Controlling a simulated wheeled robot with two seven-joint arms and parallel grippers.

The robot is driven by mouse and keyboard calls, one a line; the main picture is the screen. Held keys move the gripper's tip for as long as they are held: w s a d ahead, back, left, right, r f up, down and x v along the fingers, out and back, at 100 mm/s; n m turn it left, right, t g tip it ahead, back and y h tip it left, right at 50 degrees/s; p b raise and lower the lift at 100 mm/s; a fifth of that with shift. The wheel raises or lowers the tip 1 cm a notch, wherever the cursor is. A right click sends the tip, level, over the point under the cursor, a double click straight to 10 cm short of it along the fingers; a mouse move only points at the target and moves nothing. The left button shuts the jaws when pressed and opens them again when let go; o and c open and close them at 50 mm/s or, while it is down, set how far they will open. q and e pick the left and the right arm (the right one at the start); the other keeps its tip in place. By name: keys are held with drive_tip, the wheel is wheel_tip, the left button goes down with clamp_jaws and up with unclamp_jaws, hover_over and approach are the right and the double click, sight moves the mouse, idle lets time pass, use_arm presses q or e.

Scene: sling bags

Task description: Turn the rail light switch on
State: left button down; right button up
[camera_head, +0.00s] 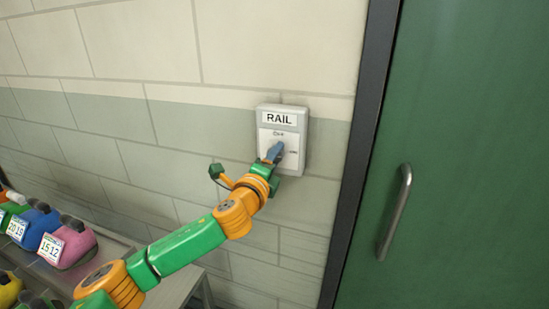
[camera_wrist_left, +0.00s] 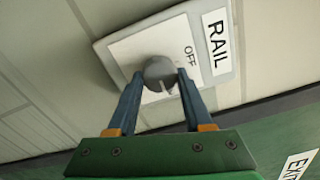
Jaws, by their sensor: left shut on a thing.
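The rail light switch is a pale grey wall box (camera_head: 296,112) with a RAIL label at its top. OFF is printed above the knob, and a small mark, too small to read surely, stands to its right. In the left wrist view the box (camera_wrist_left: 125,48) shows tilted, with a round grey knob (camera_wrist_left: 158,69) on its face. My left gripper (camera_head: 275,152) is at the box, its blue fingers on both sides of the knob and shut on it. The gripper mostly hides the knob in the head view. I cannot tell surely where the knob points. My right gripper is out of view.
A green door (camera_head: 470,150) with a metal handle (camera_head: 395,212) and dark frame is right of the switch. Several colourful bags with number tags, including a pink one (camera_head: 78,243), sit on a table at the lower left.

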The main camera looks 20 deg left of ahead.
use_arm(q)
drive_tip(key=shift+c, duration=1.5)
unclamp_jaws()
drive_tip(key=s+b, duration=0.2)
drive_tip(key=s, duration=0.5)
drive_tip(key=shift+a, duration=0.1)
